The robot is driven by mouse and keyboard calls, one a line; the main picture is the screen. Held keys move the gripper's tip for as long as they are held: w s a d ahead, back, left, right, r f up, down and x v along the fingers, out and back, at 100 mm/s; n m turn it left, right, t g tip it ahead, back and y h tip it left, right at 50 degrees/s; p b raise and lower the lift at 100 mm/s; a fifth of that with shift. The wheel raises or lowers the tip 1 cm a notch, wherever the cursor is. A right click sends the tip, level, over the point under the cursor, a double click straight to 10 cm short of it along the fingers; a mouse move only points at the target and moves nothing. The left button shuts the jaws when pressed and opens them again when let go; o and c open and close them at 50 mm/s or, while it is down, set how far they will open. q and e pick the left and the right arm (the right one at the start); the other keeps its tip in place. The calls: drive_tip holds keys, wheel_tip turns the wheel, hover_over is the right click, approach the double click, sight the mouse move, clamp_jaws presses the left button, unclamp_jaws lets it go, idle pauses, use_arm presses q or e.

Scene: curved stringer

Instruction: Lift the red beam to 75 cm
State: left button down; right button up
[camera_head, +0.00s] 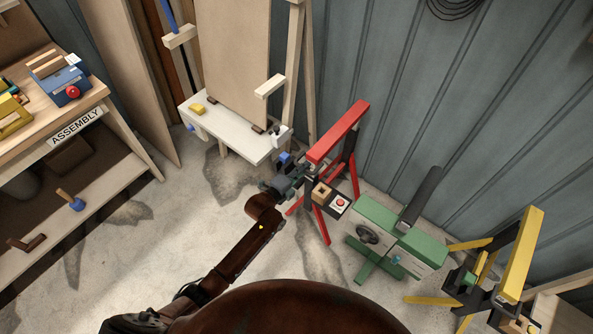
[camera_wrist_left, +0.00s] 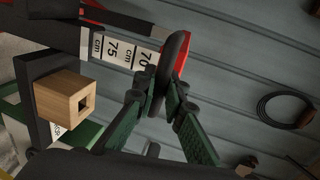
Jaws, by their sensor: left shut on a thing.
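The red beam (camera_head: 338,132) lies across the top of a stand with red legs (camera_head: 321,224) in the head view. My left gripper (camera_head: 291,178) is at the left side of this stand, below the beam. In the left wrist view my left gripper (camera_wrist_left: 163,92) has its green fingers closed on a dark rounded handle (camera_wrist_left: 174,54), with red showing beside it. A white scale strip (camera_wrist_left: 118,50) marked 70 cm and 75 cm runs beside the handle. I cannot tell which mark the beam stands at. My right gripper is not in view.
A wooden block (camera_head: 321,190) and a box with a red button (camera_head: 340,202) sit by the stand. A green machine (camera_head: 378,226) and a yellow stand (camera_head: 523,254) are to the right. A white table (camera_head: 232,131) stands behind, and the assembly bench (camera_head: 100,95) is at left.

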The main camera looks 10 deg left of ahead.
use_arm(q)
drive_tip(key=shift+w+r, duration=0.1)
drive_tip(key=shift+r, duration=0.1)
drive_tip(key=c, duration=2.1)
unclamp_jaws()
drive_tip(key=shift+o, duration=0.6)
drive_tip(key=shift+f, duration=0.1)
drive_tip(key=v, duration=1.2)
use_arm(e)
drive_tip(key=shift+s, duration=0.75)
use_arm(q)
drive_tip(key=shift+f, duration=0.1)
